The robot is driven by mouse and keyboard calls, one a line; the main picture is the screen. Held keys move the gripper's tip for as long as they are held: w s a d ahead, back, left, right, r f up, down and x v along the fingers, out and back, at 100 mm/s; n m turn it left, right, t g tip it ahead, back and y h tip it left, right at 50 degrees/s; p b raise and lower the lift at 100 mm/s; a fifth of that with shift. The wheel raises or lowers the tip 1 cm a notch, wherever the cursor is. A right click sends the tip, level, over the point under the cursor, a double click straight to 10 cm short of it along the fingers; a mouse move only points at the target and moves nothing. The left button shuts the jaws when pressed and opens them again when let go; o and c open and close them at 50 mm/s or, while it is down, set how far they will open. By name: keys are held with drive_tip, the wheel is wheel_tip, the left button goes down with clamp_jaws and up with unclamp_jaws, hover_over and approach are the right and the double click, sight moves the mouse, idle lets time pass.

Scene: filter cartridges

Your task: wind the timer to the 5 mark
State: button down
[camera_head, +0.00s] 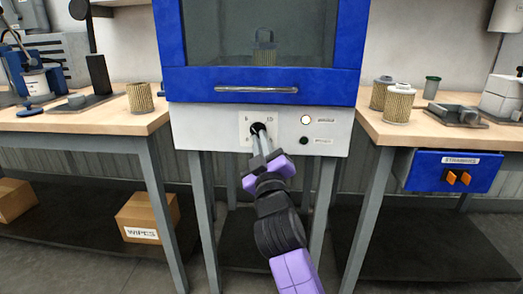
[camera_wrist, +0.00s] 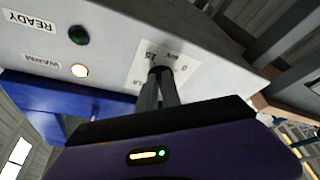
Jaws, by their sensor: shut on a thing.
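The timer dial plate (camera_head: 244,134) is a pale square on the white front panel below the blue cabinet, left of the two round lamps. In the wrist view the plate (camera_wrist: 140,70) shows printed marks around a dark knob (camera_wrist: 158,72). My gripper (camera_head: 259,133) reaches up to the panel from below, and its fingers (camera_wrist: 160,85) are shut on the timer knob. The fingers hide most of the knob and its pointer, so I cannot tell which mark it points to.
A lit lamp (camera_head: 306,119) and a dark lamp (camera_head: 304,141) sit right of the dial. The blue cabinet door with its handle (camera_head: 256,90) is just above. Wooden benches with filter cartridges (camera_head: 398,104) stand on both sides. A blue bin unit (camera_head: 452,171) hangs under the right bench.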

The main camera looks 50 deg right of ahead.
idle(0.4)
drive_tip(key=c, duration=1.5)
unclamp_jaws()
drive_tip(key=shift+c, duration=0.2)
drive_tip(key=v, duration=0.7)
drive_tip(key=shift+s+a+f, duration=0.2)
drive_tip(key=shift+s, duration=0.05)
